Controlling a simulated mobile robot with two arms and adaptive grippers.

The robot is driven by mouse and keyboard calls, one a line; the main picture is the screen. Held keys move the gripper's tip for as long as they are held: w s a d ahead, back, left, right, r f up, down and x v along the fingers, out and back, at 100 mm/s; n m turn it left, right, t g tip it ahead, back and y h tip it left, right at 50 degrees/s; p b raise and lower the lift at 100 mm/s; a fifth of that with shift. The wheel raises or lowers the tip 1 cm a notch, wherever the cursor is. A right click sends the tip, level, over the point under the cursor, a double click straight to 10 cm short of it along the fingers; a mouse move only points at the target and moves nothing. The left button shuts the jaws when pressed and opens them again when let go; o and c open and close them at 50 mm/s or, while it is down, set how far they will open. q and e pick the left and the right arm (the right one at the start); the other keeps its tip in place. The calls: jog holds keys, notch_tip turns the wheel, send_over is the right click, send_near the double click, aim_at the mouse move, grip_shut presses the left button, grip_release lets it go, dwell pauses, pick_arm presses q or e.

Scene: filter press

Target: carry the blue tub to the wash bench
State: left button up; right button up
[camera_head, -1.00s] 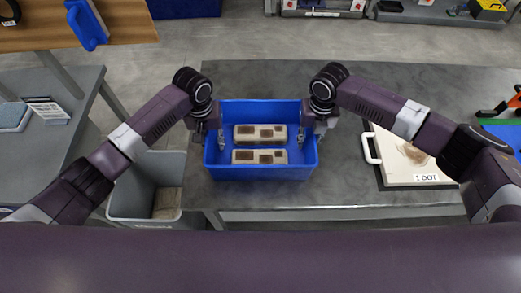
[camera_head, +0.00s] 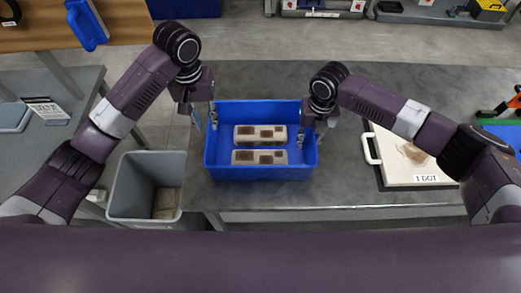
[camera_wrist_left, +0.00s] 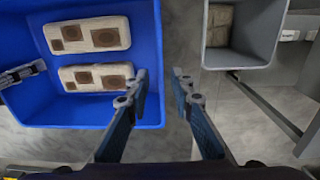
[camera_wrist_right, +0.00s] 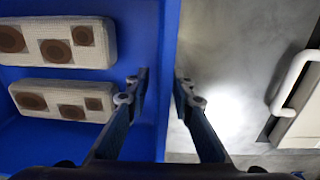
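The blue tub (camera_head: 262,173) stands upright on the grey bench (camera_head: 340,190), with two pale blocks with brown patches (camera_head: 260,134) (camera_head: 259,157) inside. My left gripper (camera_head: 205,118) is open and empty, up by the tub's left wall; in the left wrist view (camera_wrist_left: 160,75) the wall's rim lies below, between the spread fingertips. My right gripper (camera_head: 315,138) is at the right wall. In the right wrist view (camera_wrist_right: 160,75) its fingers straddle that wall, one inside and one outside, with a gap that looks open. I cannot tell whether a finger touches the wall.
A grey bin (camera_head: 147,205) with a brownish item in it stands left of the bench. A white plate with a handle (camera_head: 408,160) lies right of the tub. A grey side table (camera_head: 50,150) is at the left. Bare bench top lies behind the tub.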

notch_tip(320, 180, up, 12)
jog(key=shift+d+f, duration=0.15)
jog(key=shift+d, duration=0.05)
pick_arm(q)
jog(key=shift+s, duration=0.1)
pick_arm(e)
jog(key=shift+s+f, duration=0.1)
dwell(0.5)
